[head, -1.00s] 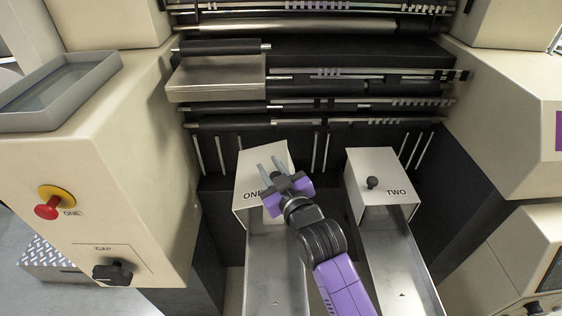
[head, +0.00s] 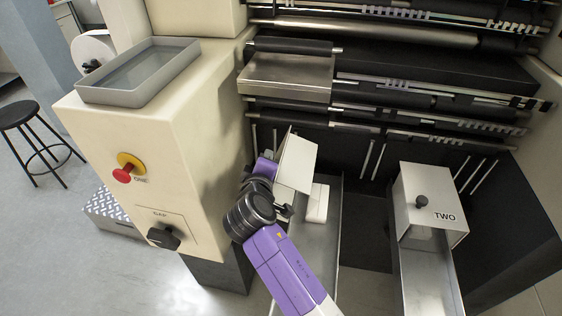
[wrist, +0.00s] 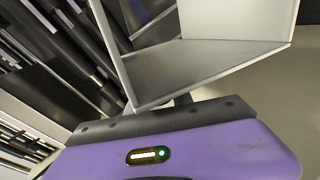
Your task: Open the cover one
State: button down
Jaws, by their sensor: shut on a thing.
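Cover one (head: 298,162) is a pale box-like lid. It is swung up and tilted over the left metal trough (head: 318,238), and its label is out of sight. My gripper (head: 268,172) is at the cover's left side, shut on it. The fingertips and the cover's knob are hidden in the head view. In the wrist view the cover's pale panels (wrist: 200,68) fill the space just beyond my gripper (wrist: 165,104). A white block (head: 317,203) shows in the trough below the cover.
Cover two (head: 432,197), with a black knob, sits closed on the right trough (head: 425,270). The cream cabinet (head: 200,130) with a red button (head: 124,174) and black dial (head: 163,238) stands close left of my arm. Rollers (head: 390,87) run behind.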

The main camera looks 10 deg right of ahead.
jog(key=shift+w+a+f+n+g+h+b, duration=0.1)
jog(key=shift+w+a+f+n+h+b, duration=0.2)
jog(key=shift+a+f+n, duration=0.3)
jog(key=shift+w+a+f+n+g+h+b, duration=0.15)
jog(key=shift+a+f+n+h+b, duration=0.2)
jog(key=shift+a+f, duration=0.35)
jog(key=shift+w+a+f+n+g+h+b, duration=0.1)
jog(key=shift+w+a+f+n+h+b, duration=0.25)
jog(key=shift+a, duration=0.5)
jog(key=shift+s+f, duration=0.1)
jog(key=c, duration=1.2)
grip_release()
jog(key=v, duration=0.7)
jog(key=shift+s+b, duration=0.3)
jog(key=shift+s, duration=0.05)
jog(key=shift+s, duration=0.1)
